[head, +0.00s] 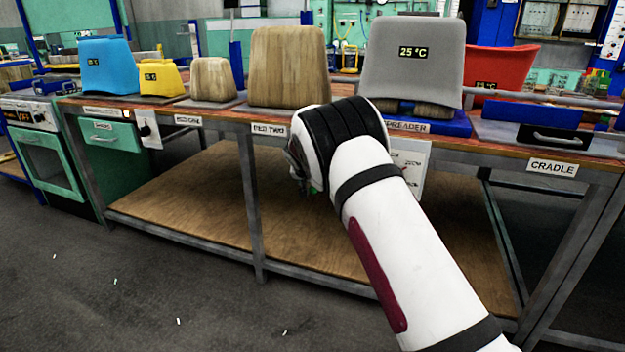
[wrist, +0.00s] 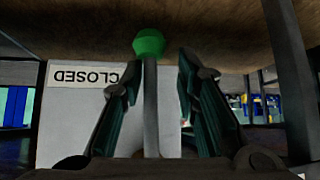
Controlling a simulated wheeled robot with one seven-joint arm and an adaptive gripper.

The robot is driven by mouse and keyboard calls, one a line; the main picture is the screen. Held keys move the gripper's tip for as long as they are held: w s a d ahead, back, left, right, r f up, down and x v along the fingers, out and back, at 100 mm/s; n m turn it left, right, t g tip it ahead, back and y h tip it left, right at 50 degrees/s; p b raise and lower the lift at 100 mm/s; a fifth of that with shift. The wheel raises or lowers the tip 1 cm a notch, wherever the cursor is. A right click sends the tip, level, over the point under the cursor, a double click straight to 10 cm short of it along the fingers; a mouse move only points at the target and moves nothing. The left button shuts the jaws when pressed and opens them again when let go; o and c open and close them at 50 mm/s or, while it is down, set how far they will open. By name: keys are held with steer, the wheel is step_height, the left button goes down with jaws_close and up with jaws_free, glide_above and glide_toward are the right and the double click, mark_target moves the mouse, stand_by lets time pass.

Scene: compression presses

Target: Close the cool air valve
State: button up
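In the wrist view, a grey valve lever (wrist: 151,105) with a round green knob (wrist: 149,43) stands between the two fingers of my gripper (wrist: 160,65). The fingers are spread on either side of the lever. The left finger is close to it, and I cannot tell whether it touches. Behind is a pale panel (wrist: 70,130) with a CLOSED label (wrist: 85,75), upside down in this view. In the head view, my wrist hides the lever and most of my gripper. Part of a white panel (head: 415,165) shows right of the wrist, under the SPREADER label. No cool air label is readable.
A wooden bench (head: 225,118) runs across, with a lower shelf (head: 200,195) below. On top stand a grey block reading 25 °C (head: 412,65), wooden blocks (head: 288,65), and yellow, blue and red blocks. In the wrist view, a bench leg (wrist: 287,75) is at right.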

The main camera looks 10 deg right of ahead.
steer(key=shift+d+r, duration=0.2)
steer(key=shift+s+r, duration=0.1)
steer(key=shift+r, duration=0.05)
steer(key=v, duration=1.1)
steer(key=shift+s+a, duration=0.2)
steer(key=shift+s, duration=0.05)
